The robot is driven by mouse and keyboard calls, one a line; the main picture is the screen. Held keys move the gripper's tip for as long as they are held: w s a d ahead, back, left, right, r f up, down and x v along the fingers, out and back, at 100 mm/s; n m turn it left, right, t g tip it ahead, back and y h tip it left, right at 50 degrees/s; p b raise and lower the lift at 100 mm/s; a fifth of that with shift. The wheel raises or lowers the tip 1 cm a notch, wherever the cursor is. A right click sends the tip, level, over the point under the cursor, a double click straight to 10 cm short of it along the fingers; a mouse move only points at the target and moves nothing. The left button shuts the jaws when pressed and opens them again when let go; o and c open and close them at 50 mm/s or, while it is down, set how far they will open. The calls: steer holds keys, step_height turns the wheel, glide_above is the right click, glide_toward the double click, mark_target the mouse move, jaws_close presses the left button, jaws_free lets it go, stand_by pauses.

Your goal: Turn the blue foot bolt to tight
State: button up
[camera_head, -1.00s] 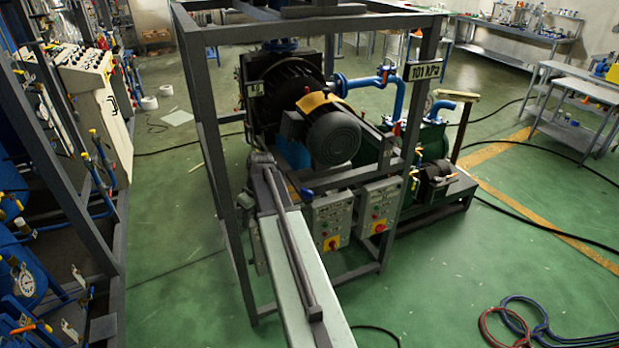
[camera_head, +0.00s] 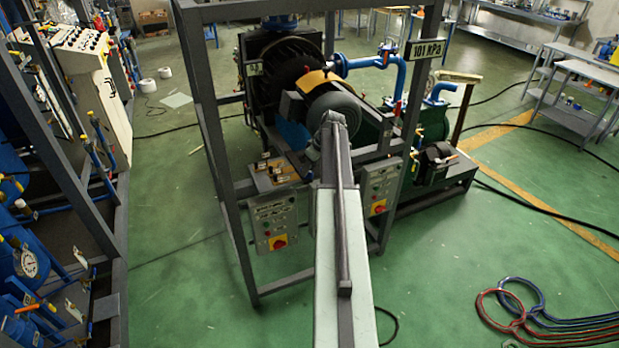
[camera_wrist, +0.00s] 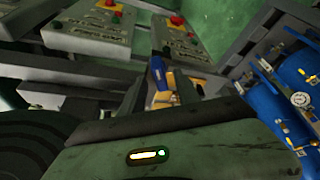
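A small blue handle-like piece (camera_wrist: 158,70), which may be the blue foot bolt, shows in the wrist view beside a yellow block (camera_wrist: 177,88). It stands among dark frame bars, and I cannot tell how tight it is. I cannot pick out the bolt in the head view, where my arm covers part of the machine's base. My gripper's fingers do not show in either view, so their opening and distance from the bolt are hidden.
A grey frame (camera_head: 212,130) surrounds the motor (camera_head: 335,105) and pump. Two control boxes (camera_head: 272,222) (camera_head: 380,188) hang on its front. A blue pipe (camera_head: 362,62) runs above. Blue and red hoses (camera_head: 525,302) lie on the floor at right.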

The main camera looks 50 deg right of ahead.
steer(key=shift+x, duration=0.9)
steer(key=shift+r, duration=0.15)
jaws_close()
steer(key=shift+d, duration=0.2)
steer(key=shift+s+a, duration=0.1)
steer(key=shift+a, duration=0.05)
